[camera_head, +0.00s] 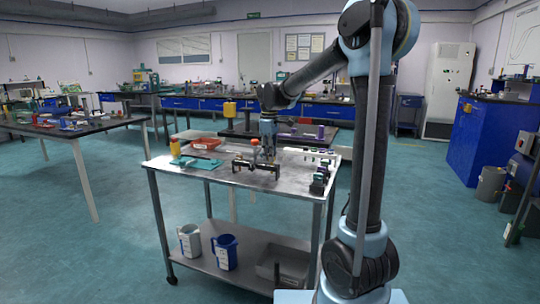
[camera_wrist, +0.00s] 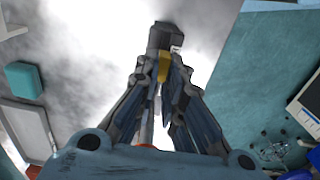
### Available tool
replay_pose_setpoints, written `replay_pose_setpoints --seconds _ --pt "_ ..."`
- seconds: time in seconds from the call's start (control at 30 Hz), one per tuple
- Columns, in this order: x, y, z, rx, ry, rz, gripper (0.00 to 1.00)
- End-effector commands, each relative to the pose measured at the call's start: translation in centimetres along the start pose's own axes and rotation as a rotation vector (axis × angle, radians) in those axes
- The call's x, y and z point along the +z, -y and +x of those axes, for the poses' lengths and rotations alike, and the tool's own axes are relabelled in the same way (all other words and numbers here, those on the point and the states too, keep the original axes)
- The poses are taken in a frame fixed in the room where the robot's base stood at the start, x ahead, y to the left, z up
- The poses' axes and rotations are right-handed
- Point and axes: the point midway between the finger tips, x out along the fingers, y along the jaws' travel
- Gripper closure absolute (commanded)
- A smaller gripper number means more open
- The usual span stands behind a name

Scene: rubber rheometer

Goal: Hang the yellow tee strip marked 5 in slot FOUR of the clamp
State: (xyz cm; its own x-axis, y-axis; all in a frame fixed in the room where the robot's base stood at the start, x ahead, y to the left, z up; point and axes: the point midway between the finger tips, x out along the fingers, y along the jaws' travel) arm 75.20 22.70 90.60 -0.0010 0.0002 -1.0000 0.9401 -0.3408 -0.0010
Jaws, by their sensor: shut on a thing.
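My gripper (camera_wrist: 160,85) is shut on a small yellow piece (camera_wrist: 163,67), taken to be the yellow tee strip; its marking cannot be read. A dark grey block lies just beyond the fingertips in the wrist view, and I cannot tell whether the strip touches it. In the head view my gripper (camera_head: 268,152) points down over the steel cart, just above or behind a low black frame (camera_head: 256,167), which looks like the clamp. Its slots and slot marks are too small to make out, and the strip is not clear there.
The steel cart top (camera_head: 225,178) has bare room at its front. Two jugs sit on the lower shelf.

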Motion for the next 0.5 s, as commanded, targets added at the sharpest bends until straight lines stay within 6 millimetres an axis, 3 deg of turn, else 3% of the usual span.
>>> replay_pose_setpoints --seconds 0.5 --pt "0.0 0.0 1.2 0.000 0.000 0.000 1.00"
